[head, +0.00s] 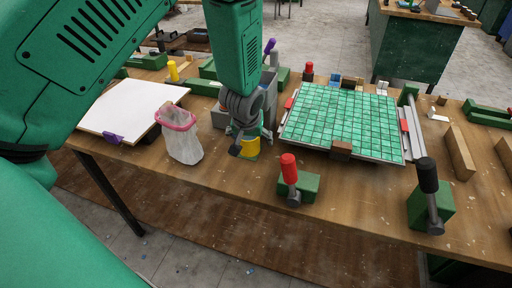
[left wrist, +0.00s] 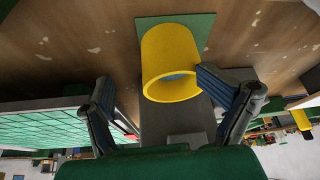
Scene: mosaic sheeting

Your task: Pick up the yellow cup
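The yellow cup (head: 250,147) stands near the front edge of the workbench, partly hidden behind my left gripper (head: 247,138). In the left wrist view the cup (left wrist: 168,58) shows large, with its round rim facing the camera, on a green square pad (left wrist: 203,28). My left gripper (left wrist: 152,98) is open, with its two fingers spread apart. The right-hand finger overlaps the cup's edge in the picture; I cannot tell whether it touches. The left-hand finger is clear of the cup. My right gripper is not in view.
A mesh bag with a pink rim (head: 182,135) stands left of the cup. A red-handled tool in a green block (head: 291,180) is to the right. A green tile sheet on a board (head: 340,118) lies beyond it. A grey bin (head: 221,117) is close behind the gripper.

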